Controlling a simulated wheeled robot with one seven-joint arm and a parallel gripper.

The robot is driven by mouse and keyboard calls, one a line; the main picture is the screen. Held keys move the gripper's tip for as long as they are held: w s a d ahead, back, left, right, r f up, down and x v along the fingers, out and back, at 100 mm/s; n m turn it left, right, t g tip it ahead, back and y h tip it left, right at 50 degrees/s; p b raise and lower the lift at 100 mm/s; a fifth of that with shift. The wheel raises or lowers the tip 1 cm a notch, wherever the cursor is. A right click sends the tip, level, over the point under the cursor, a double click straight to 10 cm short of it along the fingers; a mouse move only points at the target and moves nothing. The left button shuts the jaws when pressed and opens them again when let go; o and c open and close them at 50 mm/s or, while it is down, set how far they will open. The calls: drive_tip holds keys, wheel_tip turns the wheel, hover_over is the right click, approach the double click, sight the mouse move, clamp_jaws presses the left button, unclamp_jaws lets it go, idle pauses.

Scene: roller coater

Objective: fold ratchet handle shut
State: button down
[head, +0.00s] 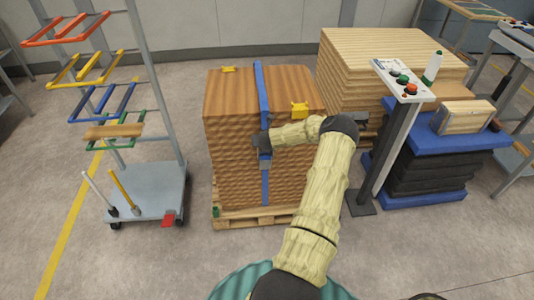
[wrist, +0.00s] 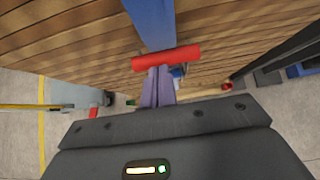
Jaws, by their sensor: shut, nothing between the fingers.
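A blue strap (head: 261,85) runs over the top and down the front of a stack of brown boards (head: 232,130). The ratchet's red handle bar (wrist: 165,57) lies across the strap (wrist: 152,20) in the wrist view. My gripper (head: 260,142) is at the front of the stack, over the strap, and hides most of the ratchet in the head view. In the wrist view my gripper's fingers (wrist: 157,80) are together and empty, with their tips close below the red bar. I cannot tell whether they touch it.
The stack stands on a wooden pallet (head: 240,219) with yellow corner guards (head: 300,110) on top. A wheeled rack (head: 150,185) stands left. A button post (head: 398,130) and a blue lift table (head: 440,140) stand right. Floor is clear between rack and pallet.

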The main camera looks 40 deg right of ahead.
drive_tip(key=v, duration=1.2)
drive_tip(key=shift+d+r+b, duration=0.3)
drive_tip(key=shift+r+b, duration=0.05)
drive_tip(key=shift+b, duration=0.1)
drive_tip(key=shift+s, duration=0.1)
